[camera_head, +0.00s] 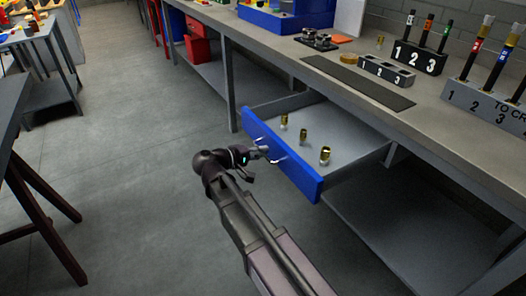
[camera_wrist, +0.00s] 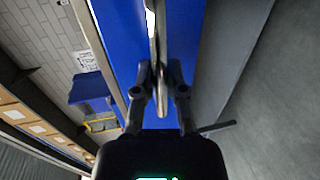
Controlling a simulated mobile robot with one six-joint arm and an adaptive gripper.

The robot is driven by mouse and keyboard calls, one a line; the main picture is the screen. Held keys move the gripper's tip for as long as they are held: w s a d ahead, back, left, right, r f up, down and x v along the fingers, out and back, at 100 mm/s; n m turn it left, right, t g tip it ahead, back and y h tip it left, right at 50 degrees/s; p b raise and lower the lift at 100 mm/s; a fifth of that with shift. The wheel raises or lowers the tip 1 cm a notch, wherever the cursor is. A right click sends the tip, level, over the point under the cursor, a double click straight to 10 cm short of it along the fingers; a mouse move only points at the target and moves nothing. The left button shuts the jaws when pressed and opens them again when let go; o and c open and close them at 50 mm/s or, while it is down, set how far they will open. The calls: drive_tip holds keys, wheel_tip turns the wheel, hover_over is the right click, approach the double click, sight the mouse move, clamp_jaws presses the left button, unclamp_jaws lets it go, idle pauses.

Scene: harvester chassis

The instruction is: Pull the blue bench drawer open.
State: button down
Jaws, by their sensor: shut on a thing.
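The blue bench drawer (camera_head: 310,184) stands pulled out from under the grey workbench. Its light grey inside shows, with several small brass pieces (camera_head: 325,155) upright in it. The drawer has a thin metal bar handle (camera_head: 272,158) on its blue front. My gripper (camera_head: 262,152) is at the handle, shut on it. In the wrist view the two dark fingers of my gripper (camera_wrist: 161,85) close on the metal handle (camera_wrist: 159,50), in front of the blue drawer front (camera_wrist: 185,40). The contact point is small in the head view.
The workbench top (camera_head: 290,55) holds numbered blocks (camera_head: 418,57), a dark mat (camera_head: 358,82) and a rack with brushes (camera_head: 485,105). A lower shelf (camera_head: 400,225) lies under the drawer. Red bins (camera_head: 197,50) stand farther back. The floor (camera_head: 120,150) left of the drawer is clear.

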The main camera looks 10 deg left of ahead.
drive_tip(key=shift+w+a+r, duration=0.1)
drive_tip(key=shift+w, duration=0.2)
drive_tip(key=c, duration=0.7)
unclamp_jaws()
drive_tip(key=shift+s, duration=0.1)
